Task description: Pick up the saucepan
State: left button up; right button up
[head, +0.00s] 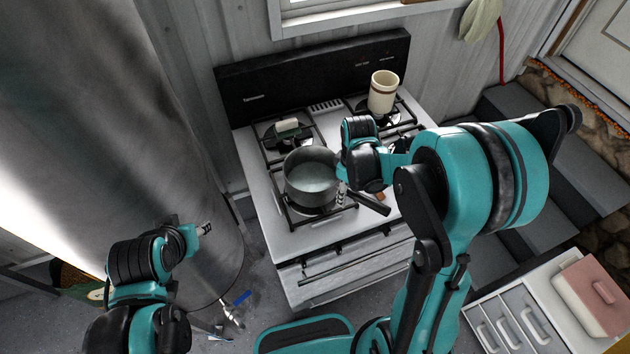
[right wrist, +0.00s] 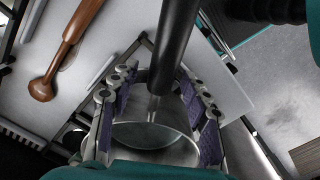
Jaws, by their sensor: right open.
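A grey metal saucepan (head: 311,178) sits on the front left burner of the stove (head: 290,240), its dark handle (head: 371,203) pointing right and toward the stove's front. My right gripper (head: 342,194) is open at the handle side of the pan. In the right wrist view its fingers (right wrist: 158,115) stand either side of the handle's base, with the saucepan (right wrist: 150,135) beyond them. Whether the fingers touch the pan cannot be told. My left gripper (head: 205,229) is away at the lower left, in front of the metal barrel; its jaws are too small to read.
A cream cup (head: 383,91) stands on the back right burner and a small white item (head: 287,125) on the back left. A wooden utensil (right wrist: 60,60) lies on the stove near my right gripper. A large metal barrel (head: 140,120) stands at left.

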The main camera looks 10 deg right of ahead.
grip_shut()
jog(key=shift+w+r, duration=0.1)
jog(key=shift+r, duration=0.1)
